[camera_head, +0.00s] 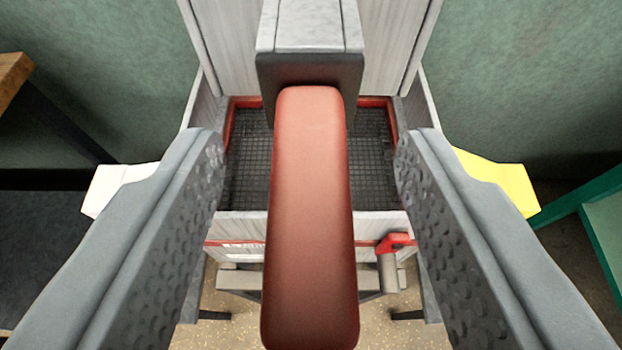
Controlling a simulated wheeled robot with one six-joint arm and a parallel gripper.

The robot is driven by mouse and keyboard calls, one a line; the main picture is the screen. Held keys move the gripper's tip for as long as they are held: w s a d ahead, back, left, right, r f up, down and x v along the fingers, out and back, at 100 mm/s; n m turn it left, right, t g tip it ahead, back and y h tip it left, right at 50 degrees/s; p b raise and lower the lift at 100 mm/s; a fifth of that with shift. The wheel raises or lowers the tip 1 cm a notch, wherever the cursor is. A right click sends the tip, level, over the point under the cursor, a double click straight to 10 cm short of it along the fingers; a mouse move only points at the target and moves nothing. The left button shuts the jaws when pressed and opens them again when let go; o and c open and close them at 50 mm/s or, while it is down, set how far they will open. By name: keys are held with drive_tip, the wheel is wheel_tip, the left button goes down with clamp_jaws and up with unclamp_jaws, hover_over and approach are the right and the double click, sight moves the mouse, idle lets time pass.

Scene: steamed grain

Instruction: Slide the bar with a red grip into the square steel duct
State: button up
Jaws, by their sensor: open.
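The red grip (310,215) of the bar runs up the middle of the view, its near end close to the camera. Its far end meets a dark block or collar (352,80) at the front of a grey steel square section (309,25). I cannot tell whether this section is the square steel duct or part of the bar. Any bar beyond the grip is hidden. My gripper (309,165) is open. Its dimpled fingers stand on either side of the grip, with a clear gap on each side and no contact.
Below the grip is a grey metal box with a dark mesh floor (248,165) and red inner edging. A red-topped handle (396,243) is on its front. A white piece (118,185) shows at left, a yellow one (505,182) at right. A teal frame (575,205) stands far right.

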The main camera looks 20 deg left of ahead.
drive_tip(key=v, duration=1.5)
drive_tip(key=s+a+m+t+h, duration=0.1)
drive_tip(key=s+a, duration=0.5)
drive_tip(key=s, duration=0.6)
drive_tip(key=s+a+m+t+h, duration=0.1)
drive_tip(key=s+a+t+h, duration=0.1)
drive_tip(key=s+a, duration=0.5)
drive_tip(key=s+a+m+t+h, duration=0.1)
drive_tip(key=s+a, duration=0.5)
drive_tip(key=s, duration=1.2)
drive_tip(key=shift+a+f+m+t+h, duration=0.3)
drive_tip(key=shift+a+m+t, duration=0.1)
drive_tip(key=shift+m, duration=0.1)
